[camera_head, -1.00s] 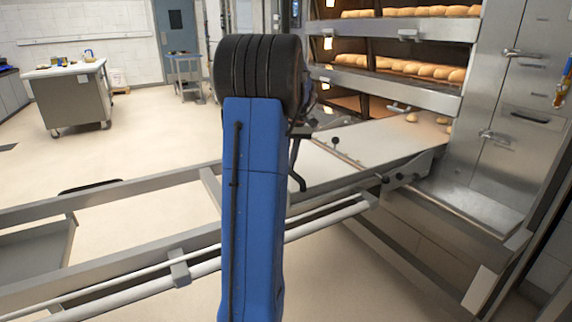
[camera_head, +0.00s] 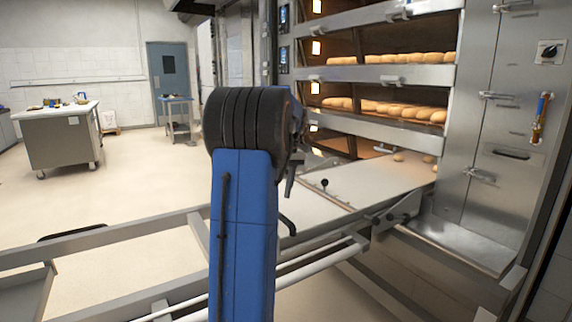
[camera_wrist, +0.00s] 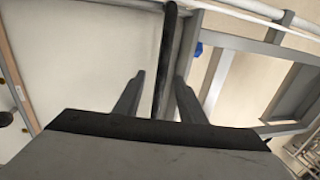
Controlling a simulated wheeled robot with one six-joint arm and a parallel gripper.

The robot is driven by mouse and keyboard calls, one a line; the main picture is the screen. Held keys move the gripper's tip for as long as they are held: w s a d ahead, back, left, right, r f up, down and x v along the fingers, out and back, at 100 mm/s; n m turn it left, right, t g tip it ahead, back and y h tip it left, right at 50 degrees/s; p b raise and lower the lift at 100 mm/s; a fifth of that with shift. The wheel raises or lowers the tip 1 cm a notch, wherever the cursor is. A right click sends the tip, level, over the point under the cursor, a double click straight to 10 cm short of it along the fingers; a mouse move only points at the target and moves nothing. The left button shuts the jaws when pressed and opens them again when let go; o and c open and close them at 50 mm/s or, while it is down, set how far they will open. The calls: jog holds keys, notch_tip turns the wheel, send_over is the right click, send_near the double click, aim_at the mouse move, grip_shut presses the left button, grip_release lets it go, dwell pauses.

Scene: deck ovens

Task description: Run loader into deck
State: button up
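The loader (camera_head: 350,192) is a long pale flat board on a grey metal frame. Its far end lies at the mouth of the lowest visible oven deck (camera_head: 338,142), with a few buns (camera_head: 398,157) on that end. A small black knob (camera_head: 324,183) stands on the board. In the wrist view, my gripper (camera_wrist: 159,76) has its two fingers apart. A dark bar (camera_wrist: 168,45) runs between them, nearer the right finger; contact cannot be told.
Upper decks hold rows of loaves (camera_head: 405,58). A steel oven panel (camera_head: 500,130) with handles stands at right. Grey frame rails (camera_head: 110,235) cross the foreground.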

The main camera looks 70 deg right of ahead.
notch_tip(320, 180, up, 11)
jog(key=s+d, duration=0.1)
jog(key=shift+s+d, duration=0.15)
jog(key=shift+d, duration=0.25)
dwell(0.4)
jog(key=w+a+n+h, duration=0.1)
jog(key=w+a, duration=0.7)
jog(key=a, duration=0.4)
jog(key=w+a+n+h, duration=0.1)
jog(key=w+a, duration=0.8)
jog(key=a, duration=0.2)
jog(key=w+a+f+n, duration=0.1)
jog(key=a+f, duration=0.2)
jog(key=a, duration=0.6)
jog(key=a+f+n, duration=0.1)
jog(key=a+f, duration=0.1)
jog(key=a, duration=0.7)
jog(key=s+a+f+n+t, duration=0.1)
jog(key=s+a+f, duration=0.4)
jog(key=a, duration=0.5)
jog(key=s+a+f+n+t, duration=0.2)
jog(key=s+a+f, duration=0.3)
jog(key=a+f, duration=0.4)
jog(key=shift+a+n, duration=0.3)
jog(key=shift+a, duration=0.3)
